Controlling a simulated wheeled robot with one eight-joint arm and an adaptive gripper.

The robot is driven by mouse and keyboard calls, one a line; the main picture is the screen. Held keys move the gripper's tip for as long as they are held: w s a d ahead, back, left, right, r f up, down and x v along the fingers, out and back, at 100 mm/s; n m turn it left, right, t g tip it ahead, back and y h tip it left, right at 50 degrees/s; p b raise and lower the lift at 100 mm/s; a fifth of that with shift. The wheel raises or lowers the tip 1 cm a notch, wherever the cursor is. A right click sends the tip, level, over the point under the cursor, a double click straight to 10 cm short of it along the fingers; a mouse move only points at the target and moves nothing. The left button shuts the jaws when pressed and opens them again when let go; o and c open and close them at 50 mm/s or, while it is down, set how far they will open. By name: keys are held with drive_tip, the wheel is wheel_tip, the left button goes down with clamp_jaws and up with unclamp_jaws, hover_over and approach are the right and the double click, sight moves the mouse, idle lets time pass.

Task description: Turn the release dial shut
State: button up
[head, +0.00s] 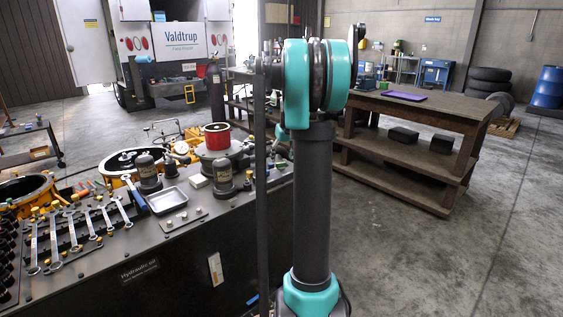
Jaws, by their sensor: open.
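I cannot make out the release dial for certain in the head view. A round grey housing (222,152) with a red cylinder (217,136) on top stands on the dark workbench (150,270), left of my arm. Dark domed metal parts (148,170) stand in front of it. My teal and dark grey arm rises through the middle of the view and covers the bench's right end. My gripper does not show clearly.
Several wrenches (75,230) and a metal tray (167,200) lie on the bench. A brown wooden table (440,105) with shelves stands behind and right of my arm, with a purple sheet (404,96) on it. The concrete floor at right is clear.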

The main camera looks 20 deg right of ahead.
sight(281, 163)
drive_tip(key=shift+x, duration=1.7)
drive_tip(key=c, duration=1.2)
